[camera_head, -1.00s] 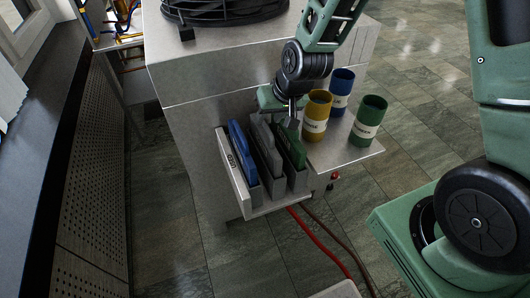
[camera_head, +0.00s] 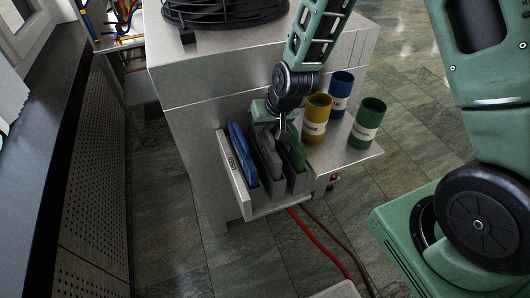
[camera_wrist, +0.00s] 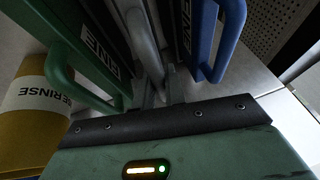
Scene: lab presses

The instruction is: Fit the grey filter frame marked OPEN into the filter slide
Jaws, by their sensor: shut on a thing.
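The grey frame (camera_head: 267,152) stands upright in a rack (camera_head: 233,178) on the machine's front, between a blue frame (camera_head: 242,153) and a green frame (camera_head: 296,148). My gripper (camera_head: 279,128) is above the rack, shut on the grey frame. In the wrist view the grey handle (camera_wrist: 147,45) lies between my fingers (camera_wrist: 157,92). The green frame (camera_wrist: 85,50) is to its left and the blue frame (camera_wrist: 215,40) to its right; lettering shows on both. No OPEN mark is readable on the grey frame. I cannot tell which part is the filter slide.
A side shelf (camera_head: 345,158) right of the rack carries a yellow cup (camera_head: 316,118), a blue cup (camera_head: 341,93) and a green cup (camera_head: 367,122). The yellow cup (camera_wrist: 30,115) is close to my gripper in the wrist view. A red hose (camera_head: 318,240) hangs below.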

